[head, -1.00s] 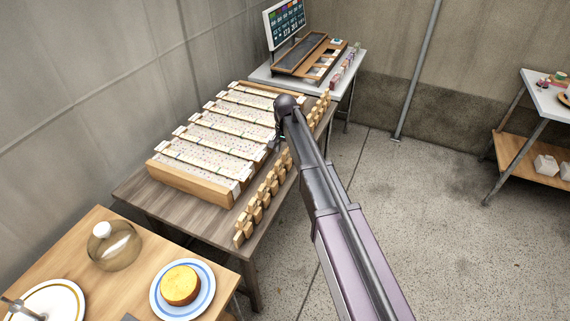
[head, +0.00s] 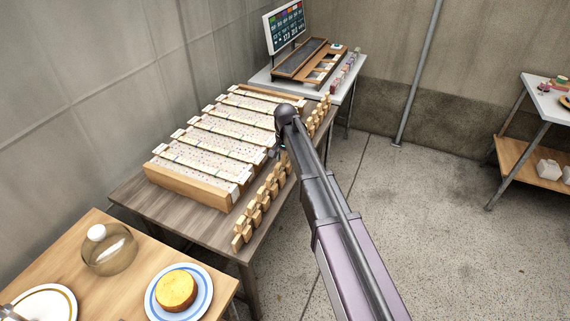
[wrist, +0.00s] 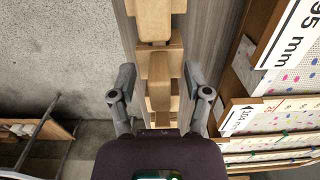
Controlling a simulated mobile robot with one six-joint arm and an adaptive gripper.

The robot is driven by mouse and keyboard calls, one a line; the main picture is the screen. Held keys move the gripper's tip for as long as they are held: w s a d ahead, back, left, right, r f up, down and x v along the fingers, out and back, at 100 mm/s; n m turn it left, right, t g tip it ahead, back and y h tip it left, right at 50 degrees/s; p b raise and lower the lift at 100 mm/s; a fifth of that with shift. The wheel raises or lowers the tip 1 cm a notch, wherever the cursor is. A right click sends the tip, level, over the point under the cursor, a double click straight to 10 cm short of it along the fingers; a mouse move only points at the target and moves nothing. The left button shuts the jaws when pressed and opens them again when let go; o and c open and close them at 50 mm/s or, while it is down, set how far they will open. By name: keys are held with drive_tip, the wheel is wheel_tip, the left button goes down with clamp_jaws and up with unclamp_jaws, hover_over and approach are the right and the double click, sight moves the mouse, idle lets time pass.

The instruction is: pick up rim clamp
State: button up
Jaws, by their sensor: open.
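Several light wooden clamp-like pieces (head: 262,202) stand in a row along the right edge of the dark wooden table. They look like the rim clamps; which one is meant I cannot tell. My gripper (wrist: 157,76) is open in the wrist view, its two fingers on either side of the row. One wooden piece (wrist: 158,66) shows between the fingers, and another (wrist: 153,16) lies farther up the picture. No contact is visible. In the head view my arm covers part of the row, and my gripper is mostly hidden.
A wooden rack of speckled strips (head: 190,188) fills most of the dark table (head: 150,208), close right of my gripper in the wrist view. A front table holds a cake (head: 176,290) and a glass dome (head: 108,250). The floor (head: 420,230) to the right is clear.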

drive_tip(key=shift+a, duration=0.1)
clamp_jaws()
drive_tip(key=shift+r, duration=0.15)
wheel_tip(320, 180, up, 10)
drive_tip(key=p, duration=1)
drive_tip(key=shift+s, duration=0.1)
idle(0.7)
drive_tip(key=s+a+r+p, duration=0.1)
drive_tip(key=s+a, duration=1.4)
drive_tip(key=a, duration=0.1)
drive_tip(key=shift+r+p, duration=0.25)
drive_tip(key=shift+p, duration=0.15)
drive_tip(key=shift+s, duration=0.1)
